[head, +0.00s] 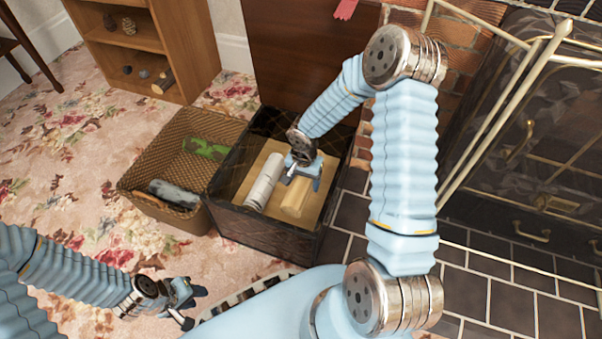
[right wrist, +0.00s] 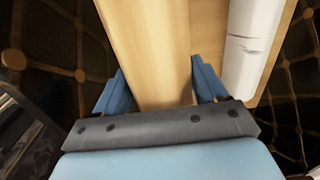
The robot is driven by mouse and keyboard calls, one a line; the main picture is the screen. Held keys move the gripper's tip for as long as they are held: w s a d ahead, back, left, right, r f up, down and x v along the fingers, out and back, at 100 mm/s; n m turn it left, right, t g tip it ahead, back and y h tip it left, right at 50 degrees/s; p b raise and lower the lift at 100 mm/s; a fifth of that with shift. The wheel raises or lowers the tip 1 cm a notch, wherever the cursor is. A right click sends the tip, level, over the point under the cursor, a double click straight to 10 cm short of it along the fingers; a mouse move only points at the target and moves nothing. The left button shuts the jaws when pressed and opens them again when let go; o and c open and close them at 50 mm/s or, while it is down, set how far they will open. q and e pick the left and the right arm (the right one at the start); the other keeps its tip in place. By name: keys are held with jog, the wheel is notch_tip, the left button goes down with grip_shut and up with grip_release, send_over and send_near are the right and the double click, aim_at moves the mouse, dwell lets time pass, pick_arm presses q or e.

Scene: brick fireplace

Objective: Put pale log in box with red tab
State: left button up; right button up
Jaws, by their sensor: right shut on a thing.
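The pale log (head: 296,198) lies inside the dark box (head: 262,226), beside a white log (head: 264,182). A brown panel (head: 300,50) stands upright behind the box, with a red tab (head: 345,9) at its top edge. My right gripper (head: 304,178) reaches down into the box and is shut on the pale log, which shows between its fingers in the right wrist view (right wrist: 150,50). The white log lies just to the right there (right wrist: 250,45). My left gripper (head: 194,308) is open and empty, low over the carpet at the front left.
A woven basket (head: 140,180) holding a green thing (head: 205,148) and a grey log (head: 174,193) stands against the box's left side. A wooden shelf (head: 200,50) stands behind. A brass-framed fire screen (head: 500,95) and dark tiled hearth (head: 475,275) are right. Flowered carpet is clear at left.

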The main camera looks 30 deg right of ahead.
jog(key=shift+f+b, duration=0.4)
jog(key=shift+f, duration=0.9)
notch_tip(320, 180, down, 3)
jog(key=b, duration=0.2)
jog(key=shift+r+b, duration=0.1)
jog(key=shift+b, duration=0.25)
jog(key=shift+f, duration=0.8)
jog(key=shift+f, duration=0.6)
jog(key=o, duration=1.4)
jog(key=shift+f, duration=0.1)
notch_tip(320, 180, up, 14)
jog(key=p, duration=0.3)
jog(key=shift+a+p, duration=0.1)
jog(key=shift+p, duration=0.3)
